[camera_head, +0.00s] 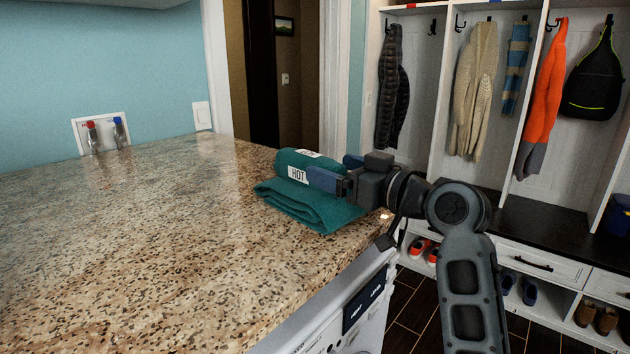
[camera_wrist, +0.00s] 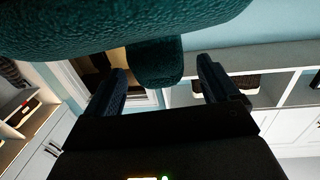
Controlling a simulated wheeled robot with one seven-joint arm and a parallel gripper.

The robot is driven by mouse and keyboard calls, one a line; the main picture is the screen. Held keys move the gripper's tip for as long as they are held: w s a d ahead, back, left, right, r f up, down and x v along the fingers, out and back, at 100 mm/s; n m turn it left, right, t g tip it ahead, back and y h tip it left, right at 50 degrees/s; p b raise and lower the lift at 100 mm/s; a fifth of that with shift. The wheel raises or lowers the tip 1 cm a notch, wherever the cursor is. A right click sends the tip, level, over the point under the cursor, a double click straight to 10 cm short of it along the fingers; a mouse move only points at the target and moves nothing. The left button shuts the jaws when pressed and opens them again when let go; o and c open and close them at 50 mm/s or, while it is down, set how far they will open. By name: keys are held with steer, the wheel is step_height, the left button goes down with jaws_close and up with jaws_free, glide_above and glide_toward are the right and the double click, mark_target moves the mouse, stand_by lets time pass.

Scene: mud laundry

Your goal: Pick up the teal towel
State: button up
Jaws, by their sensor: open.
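The teal towel (camera_head: 315,208) lies folded near the right edge of the granite counter in the head view. A teal rounded roll or canister with a white "HOT" label (camera_head: 291,162) rests on or just behind it; I cannot tell which. My gripper (camera_head: 331,169) is open at the right end of this labelled thing, above the towel. In the wrist view, my gripper's open fingers (camera_wrist: 162,66) stand either side of a teal shape (camera_wrist: 156,62), with more teal cloth-like surface (camera_wrist: 110,28) across the top. Contact with the fingers is not clear, and the fingers partly hide the towel's back.
The speckled counter (camera_head: 130,230) is clear to the left. A white appliance (camera_head: 340,320) stands under its right edge. Wall taps (camera_head: 105,135) are at the back left. Cubbies with hanging coats (camera_head: 475,60) and a dark bench (camera_head: 545,225) are at the right.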

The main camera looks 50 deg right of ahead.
steer(key=shift+w, duration=1)
jaws_close()
